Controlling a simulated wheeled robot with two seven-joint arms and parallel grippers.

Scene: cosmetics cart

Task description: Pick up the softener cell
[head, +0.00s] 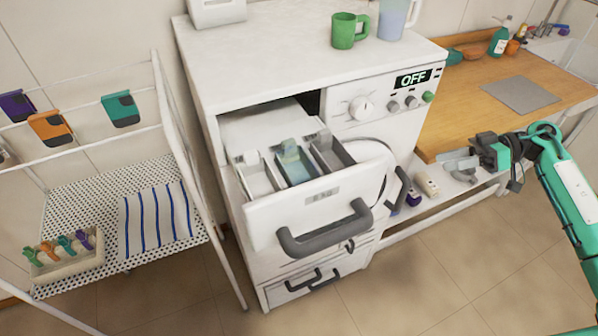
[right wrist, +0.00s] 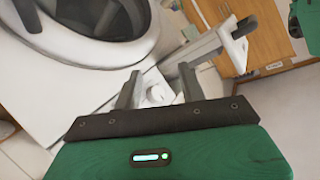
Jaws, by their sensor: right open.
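The open detergent drawer (head: 322,196) of the white washing machine holds several narrow cells side by side. One cell has a blue-green insert or filling (head: 293,163), with a pale cell (head: 257,175) to its left and a grey cell (head: 331,155) to its right. I cannot tell which is the softener cell. My right gripper (head: 458,163) is open and empty, well to the right of the drawer, by the front edge of the wooden worktop. In the right wrist view its fingers (right wrist: 158,88) are apart with nothing held. My left gripper is not in view.
A green mug (head: 348,31) and a clear jug (head: 394,18) stand on the machine. A white rack (head: 110,215) with a striped cloth is at left. Small bottles (head: 427,184) sit on a low shelf near my right gripper. The floor in front is clear.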

